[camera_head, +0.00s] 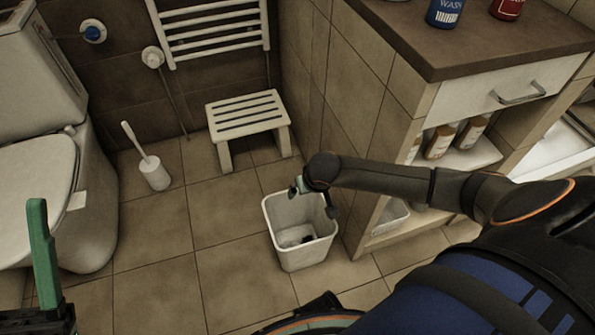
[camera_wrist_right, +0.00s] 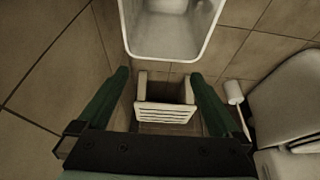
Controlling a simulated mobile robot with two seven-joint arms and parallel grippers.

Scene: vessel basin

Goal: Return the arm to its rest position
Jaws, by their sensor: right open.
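My right arm (camera_head: 400,180) reaches across from the right. Its wrist end is above the far edge of a white waste bin (camera_head: 300,262). My right gripper (camera_wrist_right: 158,75) is open in the right wrist view, its two green fingers wide apart with nothing between them. The bin's rim and wall also show there (camera_wrist_right: 165,40), beyond the fingertips. A small dark item (camera_head: 304,239) lies in the bin; I cannot tell what it is. My left gripper (camera_head: 42,255) shows at the left edge as one upright green finger; its other finger is not visible.
A vanity cabinet (camera_head: 470,55) with shelves and bottles stands right, close to my right arm. A slatted stool (camera_head: 246,113), a toilet brush (camera_head: 153,172) and a toilet (camera_head: 85,200) stand behind and left. The tiled floor between toilet and bin is clear.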

